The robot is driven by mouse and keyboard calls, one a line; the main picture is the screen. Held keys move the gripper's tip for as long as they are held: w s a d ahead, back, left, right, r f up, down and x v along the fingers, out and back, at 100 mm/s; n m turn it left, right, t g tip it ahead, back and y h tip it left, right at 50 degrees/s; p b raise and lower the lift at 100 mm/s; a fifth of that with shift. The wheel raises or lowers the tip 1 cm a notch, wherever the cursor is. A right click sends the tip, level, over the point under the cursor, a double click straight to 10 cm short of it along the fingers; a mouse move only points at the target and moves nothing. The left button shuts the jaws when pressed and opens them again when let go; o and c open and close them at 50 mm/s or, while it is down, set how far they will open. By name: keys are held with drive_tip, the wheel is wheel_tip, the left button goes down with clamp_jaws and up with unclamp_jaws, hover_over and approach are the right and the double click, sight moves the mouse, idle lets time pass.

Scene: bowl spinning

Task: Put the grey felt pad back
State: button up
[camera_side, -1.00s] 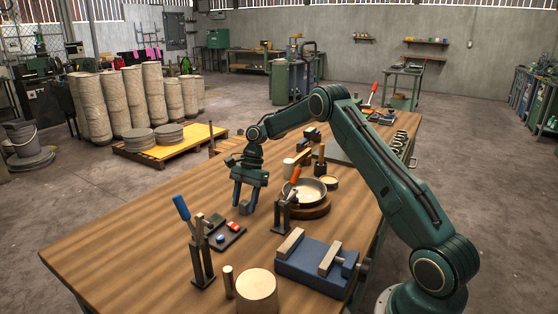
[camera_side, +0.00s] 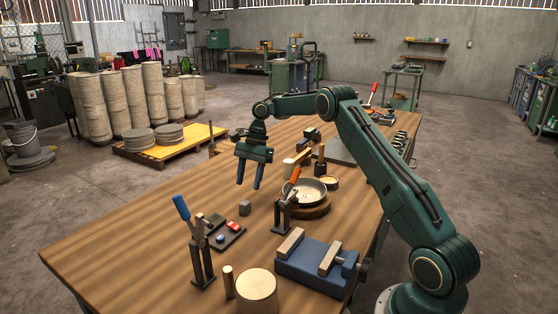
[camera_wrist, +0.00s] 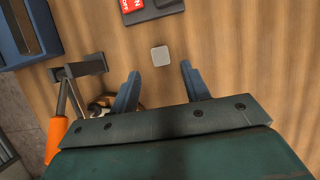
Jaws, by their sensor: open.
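The grey felt pad (camera_side: 245,208) is a small grey block lying on the wooden table. In the wrist view, the pad (camera_wrist: 160,56) shows as a rounded pale square just beyond and between my fingertips. My gripper (camera_side: 249,184) is open and empty above the pad, its fingers pointing down. In the wrist view, the two blue fingers of my gripper (camera_wrist: 160,72) are spread well apart. A small dark tray (camera_side: 236,241) with red and blue pieces lies just in front of the pad. The tray's edge (camera_wrist: 165,12) shows at the top of the wrist view, apart from the pad.
A blue-handled tool (camera_side: 181,207) stands in a dark holder at the front left. A metal bowl (camera_side: 318,187) sits on a wooden round to the right, near an orange-handled tool (camera_side: 294,177). A blue vise (camera_side: 307,273) stands at front right. The table's left side is clear.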

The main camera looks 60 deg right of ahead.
idle(0.6)
drive_tip(key=s+a+r+n+t+h, duration=0.1)
drive_tip(key=s+a+r+n, duration=0.3)
drive_tip(key=s+a+r, duration=0.35)
drive_tip(key=s+a+r+n+t+h, duration=0.15)
drive_tip(key=s+a+r+n, duration=0.3)
drive_tip(key=a+r, duration=0.5)
drive_tip(key=s+a+f+n+t+h, duration=0.1)
drive_tip(key=s+n, duration=0.8)
drive_tip(key=s, duration=1.3)
drive_tip(key=shift+s+a+f+t+h, duration=0.2)
drive_tip(key=shift+s+f+t+h, duration=0.2)
drive_tip(key=shift+t, duration=0.65)
